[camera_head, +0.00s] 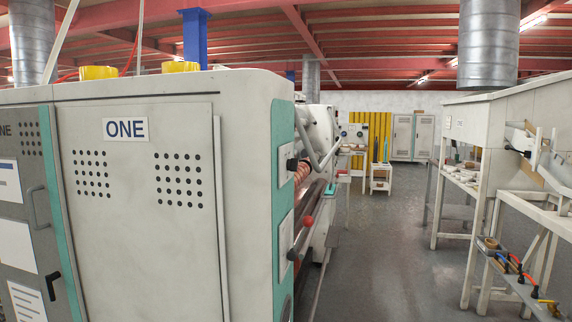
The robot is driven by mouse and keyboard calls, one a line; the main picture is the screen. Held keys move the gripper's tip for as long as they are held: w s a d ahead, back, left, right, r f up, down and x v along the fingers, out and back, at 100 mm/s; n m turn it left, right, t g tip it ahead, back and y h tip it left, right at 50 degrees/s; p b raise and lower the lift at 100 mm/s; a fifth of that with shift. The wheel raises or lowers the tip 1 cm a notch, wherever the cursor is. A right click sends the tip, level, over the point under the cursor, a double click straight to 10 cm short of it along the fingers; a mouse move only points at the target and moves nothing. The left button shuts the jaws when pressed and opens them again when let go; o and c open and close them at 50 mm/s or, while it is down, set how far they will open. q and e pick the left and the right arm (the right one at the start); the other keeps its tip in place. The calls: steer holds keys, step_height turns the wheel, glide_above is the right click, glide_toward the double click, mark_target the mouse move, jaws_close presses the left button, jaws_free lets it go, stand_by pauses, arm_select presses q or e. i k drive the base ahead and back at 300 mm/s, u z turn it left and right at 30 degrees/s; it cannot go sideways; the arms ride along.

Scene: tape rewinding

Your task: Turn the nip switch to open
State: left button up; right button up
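A large white and green machine (140,200) with a sign marked ONE fills the left half of the head view. On its narrow right side are two small panels with black knobs, an upper knob (292,164) and a lower knob (292,255). I cannot tell which of them, if either, is the nip switch, and no label is readable. A red ball-ended lever (309,221) shows just right of these panels. Neither of my grippers is in view.
A grey floor aisle (385,255) runs clear between the machine and a white workbench (478,235) on the right. Tools with coloured handles (515,265) lie on a low rack at the lower right. Grey cabinets (412,138) stand at the back wall.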

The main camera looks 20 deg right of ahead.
mark_target(292, 163)
steer(key=u, duration=0.3)
steer(key=k, duration=0.3)
steer(key=z, duration=1.15)
steer(key=i, duration=0.8)
steer(key=u, duration=0.05)
